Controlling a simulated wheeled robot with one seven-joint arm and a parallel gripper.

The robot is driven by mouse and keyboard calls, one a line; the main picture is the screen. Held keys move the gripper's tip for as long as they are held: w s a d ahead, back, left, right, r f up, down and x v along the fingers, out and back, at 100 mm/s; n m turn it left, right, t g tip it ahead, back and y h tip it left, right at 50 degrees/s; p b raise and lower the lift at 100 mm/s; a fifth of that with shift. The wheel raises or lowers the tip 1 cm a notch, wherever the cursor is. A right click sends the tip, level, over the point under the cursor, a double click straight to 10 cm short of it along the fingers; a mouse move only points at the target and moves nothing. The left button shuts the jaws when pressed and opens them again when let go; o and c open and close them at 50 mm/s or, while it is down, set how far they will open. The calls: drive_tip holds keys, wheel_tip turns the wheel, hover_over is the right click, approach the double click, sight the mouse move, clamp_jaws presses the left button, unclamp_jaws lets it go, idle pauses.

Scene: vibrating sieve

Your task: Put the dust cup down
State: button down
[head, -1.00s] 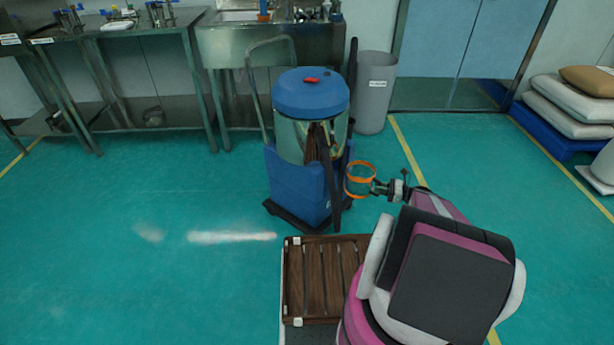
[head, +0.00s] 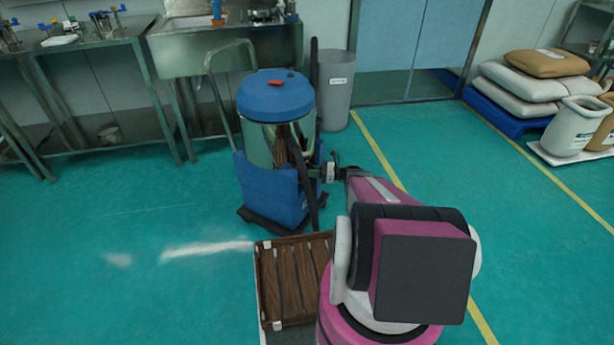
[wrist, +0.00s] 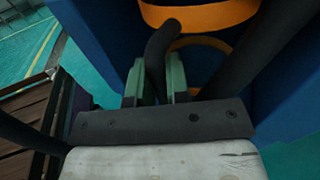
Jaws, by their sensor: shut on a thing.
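The dust cup (wrist: 212,16) shows in the wrist view as orange bands with a dark curved handle. My gripper (wrist: 157,84) has its green fingers on either side of that handle and is shut on it. In the head view, my gripper (head: 327,172) is at the right side of the blue vacuum cleaner (head: 275,190). The cup cannot be made out there. In the wrist view the cup is close against blue surfaces; I cannot tell whether it touches or rests on them.
A dark hose (head: 305,180) runs down the vacuum's front. A brown slatted wooden platform (head: 295,280) lies in front of it. A grey bin (head: 336,90) and steel sink (head: 225,45) stand behind. Sacks (head: 520,80) are at the right. Green floor at the left is clear.

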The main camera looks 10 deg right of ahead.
sight(305, 175)
drive_tip(key=shift+w+a, duration=0.95)
drive_tip(key=shift+a, duration=0.1)
drive_tip(key=f, duration=0.3)
drive_tip(key=shift+w+a+f, duration=0.15)
drive_tip(key=shift+a+f, duration=0.05)
drive_tip(key=shift+f, duration=0.05)
drive_tip(key=c, duration=1.1)
unclamp_jaws()
drive_tip(key=shift+f, duration=0.1)
